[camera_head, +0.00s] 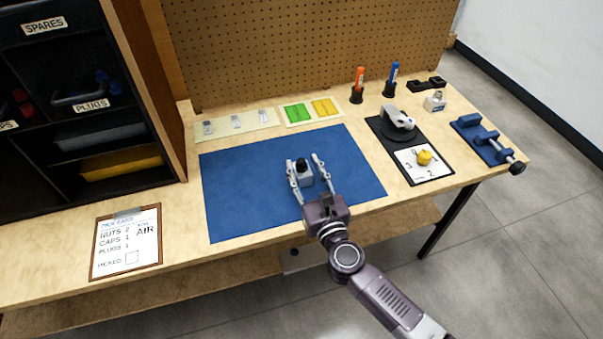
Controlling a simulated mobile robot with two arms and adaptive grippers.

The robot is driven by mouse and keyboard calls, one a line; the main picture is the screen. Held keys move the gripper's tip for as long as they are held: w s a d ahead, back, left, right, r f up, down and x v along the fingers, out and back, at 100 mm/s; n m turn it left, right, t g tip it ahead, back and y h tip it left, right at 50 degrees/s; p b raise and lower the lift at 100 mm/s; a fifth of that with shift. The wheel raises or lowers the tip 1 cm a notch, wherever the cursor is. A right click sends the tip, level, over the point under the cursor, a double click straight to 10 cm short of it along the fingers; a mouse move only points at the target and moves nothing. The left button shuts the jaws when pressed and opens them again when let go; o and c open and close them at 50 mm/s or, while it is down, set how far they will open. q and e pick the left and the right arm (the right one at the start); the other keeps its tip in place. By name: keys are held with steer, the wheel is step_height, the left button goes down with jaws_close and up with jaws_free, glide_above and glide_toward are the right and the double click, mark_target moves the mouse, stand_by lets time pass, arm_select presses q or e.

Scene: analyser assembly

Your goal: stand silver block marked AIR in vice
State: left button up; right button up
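A small silver block (306,178) with a black top stands on the blue mat. Its marking cannot be read. My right gripper (304,160) reaches in from the lower right with its fingers spread on either side of this block, and a gap shows at the right finger. Another small silver-grey block (435,102) stands at the back right of the bench; its marking is too small to read. The blue vice (484,142) lies at the right end of the bench, with no block seen in it. My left gripper is out of view.
The blue mat (235,205) is otherwise clear. Orange (358,82) and blue (391,78) markers stand behind. A clipboard (127,250) and dark shelves are left.

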steer(key=shift+c, duration=0.6)
jaws_close()
steer(key=shift+r, duration=0.2)
